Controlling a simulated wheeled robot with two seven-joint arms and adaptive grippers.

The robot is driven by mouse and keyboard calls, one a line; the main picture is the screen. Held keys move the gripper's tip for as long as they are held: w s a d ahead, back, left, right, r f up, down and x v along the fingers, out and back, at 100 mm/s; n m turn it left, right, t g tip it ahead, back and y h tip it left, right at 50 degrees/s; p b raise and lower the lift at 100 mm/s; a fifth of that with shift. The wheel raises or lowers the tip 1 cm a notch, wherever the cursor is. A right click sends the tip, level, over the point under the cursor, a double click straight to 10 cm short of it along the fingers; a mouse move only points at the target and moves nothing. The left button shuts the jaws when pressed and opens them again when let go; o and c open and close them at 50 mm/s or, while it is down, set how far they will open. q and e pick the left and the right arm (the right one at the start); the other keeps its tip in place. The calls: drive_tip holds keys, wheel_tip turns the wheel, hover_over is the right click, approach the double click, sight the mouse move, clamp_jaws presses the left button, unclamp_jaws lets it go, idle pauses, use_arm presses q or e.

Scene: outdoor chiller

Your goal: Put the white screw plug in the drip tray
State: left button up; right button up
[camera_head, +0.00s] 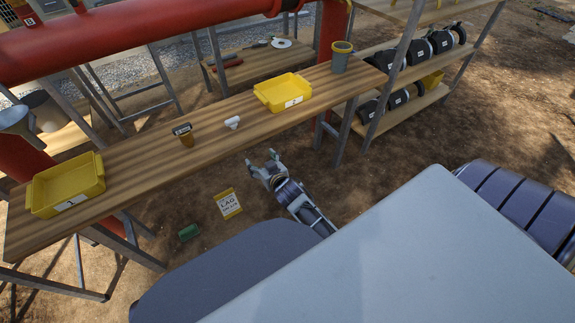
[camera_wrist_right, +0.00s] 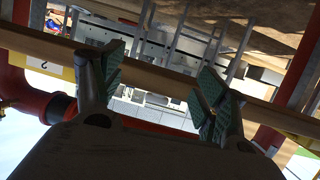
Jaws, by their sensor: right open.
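The white screw plug (camera_head: 232,122) lies on the wooden bench (camera_head: 130,160), near the middle. Two yellow trays stand on the bench, one at the left end (camera_head: 65,185) and one right of the plug (camera_head: 283,92); I cannot tell by look which is the drip tray. Both look empty. My right gripper (camera_head: 262,163) is open and empty, in front of the bench edge, below and right of the plug. Its spread fingers also show in the right wrist view (camera_wrist_right: 160,78), where I cannot make out the plug. My left gripper is out of view.
A small brown item with a dark label (camera_head: 186,134) stands left of the plug. A grey cup with a yellow rim (camera_head: 341,57) stands near the right end. A red pipe (camera_head: 150,38) runs behind and above the bench. A yellow sign (camera_head: 228,204) lies on the ground.

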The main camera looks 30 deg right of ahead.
drive_tip(key=s+a+f+n+g, duration=0.1)
drive_tip(key=s+f+g, duration=0.3)
drive_tip(key=s, duration=0.4)
drive_tip(key=s+a+f+n+g+y, duration=0.1)
drive_tip(key=s+f+g, duration=0.3)
drive_tip(key=s, duration=0.5)
drive_tip(key=s+a+f+n+g, duration=0.1)
drive_tip(key=s+a+f+g, duration=0.2)
drive_tip(key=s+f, duration=0.4)
drive_tip(key=shift+s+f+g+y, duration=0.2)
drive_tip(key=shift+s+g+y, duration=0.2)
drive_tip(key=shift+s+g, duration=0.55)
drive_tip(key=shift+s+a+t, duration=0.1)
drive_tip(key=shift+s+t, duration=0.05)
drive_tip(key=shift+t, duration=0.1)
